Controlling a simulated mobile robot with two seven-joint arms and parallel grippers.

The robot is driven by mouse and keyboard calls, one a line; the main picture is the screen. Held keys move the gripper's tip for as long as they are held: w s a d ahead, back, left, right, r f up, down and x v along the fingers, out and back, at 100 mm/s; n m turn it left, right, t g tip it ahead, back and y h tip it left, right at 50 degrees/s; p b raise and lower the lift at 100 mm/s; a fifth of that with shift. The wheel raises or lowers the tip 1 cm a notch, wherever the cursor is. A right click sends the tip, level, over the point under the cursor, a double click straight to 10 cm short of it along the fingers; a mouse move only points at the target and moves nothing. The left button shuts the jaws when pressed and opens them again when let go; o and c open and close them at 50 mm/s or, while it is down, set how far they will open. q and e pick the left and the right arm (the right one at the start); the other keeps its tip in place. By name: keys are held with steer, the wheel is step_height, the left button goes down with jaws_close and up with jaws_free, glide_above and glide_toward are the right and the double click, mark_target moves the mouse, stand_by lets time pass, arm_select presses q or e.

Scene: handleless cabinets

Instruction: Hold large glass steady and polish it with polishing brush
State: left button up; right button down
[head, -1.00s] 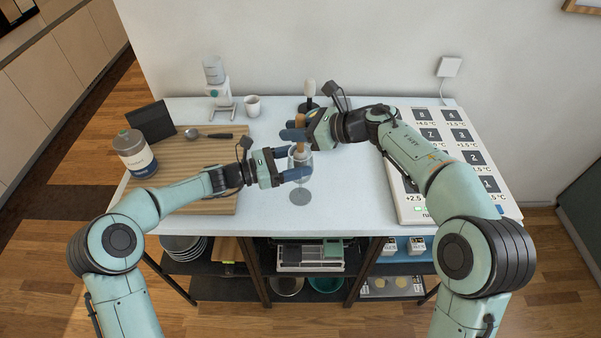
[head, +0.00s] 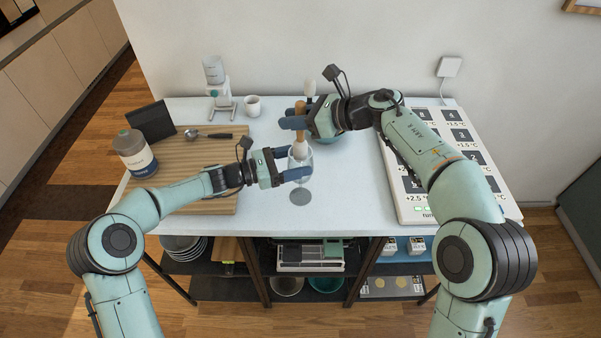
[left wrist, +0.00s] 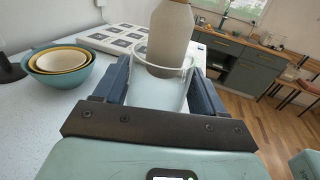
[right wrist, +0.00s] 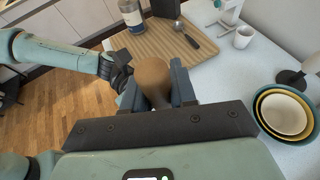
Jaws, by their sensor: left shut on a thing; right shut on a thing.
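My left gripper (head: 299,175) is shut around the glass's bowl from the left. The polishing brush has a brown wooden handle (head: 300,110) and a pale grey head (left wrist: 170,38). My right gripper (head: 293,123) is shut on the handle, above the glass; the handle also shows in the right wrist view (right wrist: 153,78). The brush points down, and its lower end is inside the glass's mouth.
Nested bowls (right wrist: 286,113) stand behind, partly hidden by my right arm. A wooden board (head: 195,160) with a jar (head: 134,155) and spoon (head: 205,134) lies left. A white cup (head: 253,106) stands at the back. A white panel (head: 410,208) with dark squares lies right.

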steer(key=shift+r, duration=2.5)
arm_select(q)
steer(key=o, duration=1)
steer(key=v, duration=1.2)
